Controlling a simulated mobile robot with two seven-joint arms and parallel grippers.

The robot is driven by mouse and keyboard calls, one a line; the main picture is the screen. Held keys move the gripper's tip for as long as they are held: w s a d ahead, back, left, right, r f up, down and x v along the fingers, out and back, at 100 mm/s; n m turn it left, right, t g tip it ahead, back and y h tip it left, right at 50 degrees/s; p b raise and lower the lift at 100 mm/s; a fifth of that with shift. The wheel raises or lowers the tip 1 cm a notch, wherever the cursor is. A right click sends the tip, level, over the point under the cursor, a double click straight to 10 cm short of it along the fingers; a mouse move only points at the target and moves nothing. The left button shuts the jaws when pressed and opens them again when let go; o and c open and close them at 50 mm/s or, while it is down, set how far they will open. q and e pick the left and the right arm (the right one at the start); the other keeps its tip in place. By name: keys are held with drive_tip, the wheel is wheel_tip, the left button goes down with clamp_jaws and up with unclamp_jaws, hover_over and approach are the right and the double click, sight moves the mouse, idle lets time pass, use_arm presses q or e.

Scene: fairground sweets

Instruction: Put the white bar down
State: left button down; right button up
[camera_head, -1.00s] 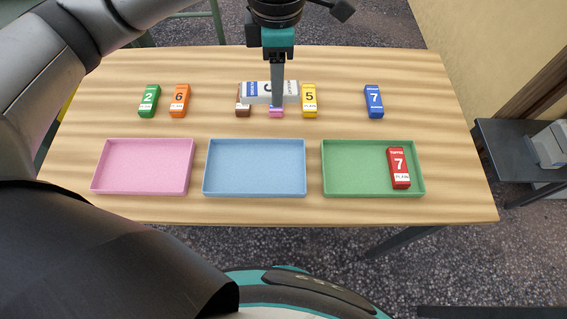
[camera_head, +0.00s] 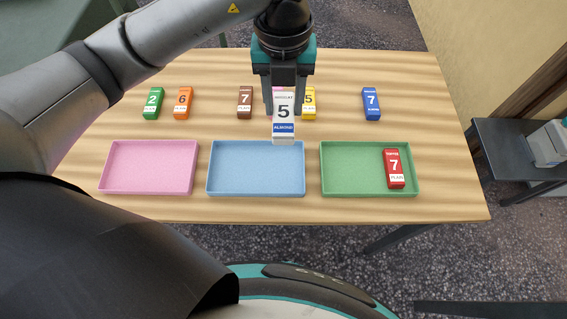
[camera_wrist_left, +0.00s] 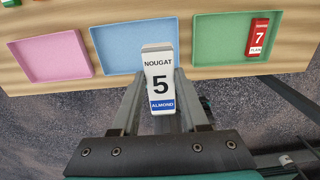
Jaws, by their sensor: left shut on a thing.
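The white bar (camera_head: 284,112) has a blue band and reads "NOUGAT 5 ALMOND". My left gripper (camera_head: 284,88) is shut on it and holds it up above the table, behind the blue tray's right end in the head view. In the left wrist view the bar (camera_wrist_left: 159,82) sits between the two fingers (camera_wrist_left: 160,100). The pink tray (camera_head: 103,180), blue tray (camera_head: 210,180) and green tray (camera_head: 325,182) stand in a row; pink and blue are empty. A red bar (camera_head: 395,168) marked 7 lies in the green tray. My right gripper is not in view.
Behind the trays lie a green bar (camera_head: 153,103), an orange bar (camera_head: 183,102), a brown bar (camera_head: 245,101), a yellow bar (camera_head: 310,102) and a blue bar (camera_head: 371,103). A pink bar is mostly hidden behind the gripper. Bare wooden table (camera_head: 430,130) shows on the right.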

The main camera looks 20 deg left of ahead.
sight(283, 165)
use_arm(q)
wheel_tip(283, 165, down, 20)
drive_tip(key=shift+r+b, duration=0.15)
drive_tip(key=shift+b, duration=1.05)
drive_tip(key=c, duration=0.9)
unclamp_jaws()
drive_tip(key=shift+f, duration=0.2)
drive_tip(key=o, duration=0.5)
drive_tip(key=shift+r, duration=0.1)
drive_tip(key=shift+r, duration=0.15)
wheel_tip(283, 165, up, 12)
drive_tip(key=shift+p, duration=0.8)
